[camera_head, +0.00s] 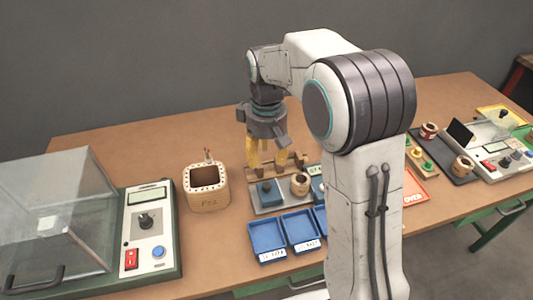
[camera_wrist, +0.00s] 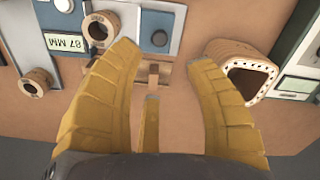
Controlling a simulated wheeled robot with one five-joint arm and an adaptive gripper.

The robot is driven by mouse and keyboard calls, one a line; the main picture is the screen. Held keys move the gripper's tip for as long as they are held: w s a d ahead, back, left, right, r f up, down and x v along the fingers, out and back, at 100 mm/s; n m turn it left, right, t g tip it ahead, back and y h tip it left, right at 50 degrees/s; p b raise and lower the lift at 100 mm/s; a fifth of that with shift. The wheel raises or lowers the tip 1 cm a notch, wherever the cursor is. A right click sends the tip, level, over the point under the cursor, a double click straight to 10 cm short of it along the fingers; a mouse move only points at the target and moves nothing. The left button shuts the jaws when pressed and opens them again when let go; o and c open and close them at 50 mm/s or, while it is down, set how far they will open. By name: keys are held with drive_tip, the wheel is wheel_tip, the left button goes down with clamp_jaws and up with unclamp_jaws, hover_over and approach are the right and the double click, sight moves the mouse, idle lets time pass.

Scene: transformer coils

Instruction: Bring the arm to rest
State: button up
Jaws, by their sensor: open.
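My gripper (camera_head: 268,152) hangs from my raised, folded arm above the workbench (camera_head: 120,140), fingers pointing down. In the wrist view its yellow fingers (camera_wrist: 165,75) are spread apart with nothing between them. Below and beyond them is a small brown wooden rack (camera_wrist: 152,73) on the bench. In the head view the fingertips overlap the rack (camera_head: 262,168), and I cannot tell the exact height between them. My arm hides part of the middle of the bench.
A wooden pot (camera_head: 207,188) stands left of the gripper. A clear-covered machine (camera_head: 60,220) fills the left end. A grey plate with a coil (camera_head: 300,184) and blue trays (camera_head: 268,240) lie in front. Another machine (camera_head: 495,150) stands at right.

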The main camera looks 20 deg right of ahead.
idle(0.4)
drive_tip(key=s+f+m, duration=0.3)
drive_tip(key=s+f, duration=0.1)
drive_tip(key=s, duration=0.5)
drive_tip(key=s+d+r+m+t+p, duration=0.1)
drive_tip(key=s+d+r+t+p, duration=0.1)
drive_tip(key=s+r, duration=0.7)
drive_tip(key=s+d+t, duration=0.1)
drive_tip(key=s, duration=0.3)
drive_tip(key=shift+d+r+m+p, duration=0.2)
drive_tip(key=shift+r+m+p, duration=0.1)
drive_tip(key=shift+r, duration=0.05)
